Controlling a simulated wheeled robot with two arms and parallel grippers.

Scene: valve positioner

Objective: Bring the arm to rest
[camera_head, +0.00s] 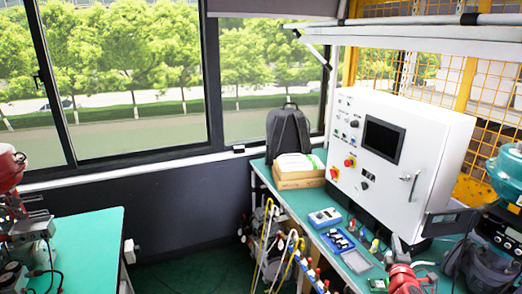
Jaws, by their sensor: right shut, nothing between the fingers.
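The actuator is cut off by the right edge. I cannot tell whether the gripper touches anything. My left gripper is not in view.
A white control cabinet (428,135) stands on the green bench (262,176) with a cardboard box (298,179), a backpack (288,130) and blue trays (338,239). A second green table (88,250) at left bears a red-topped device (10,168). Floor (200,272) shows between them.

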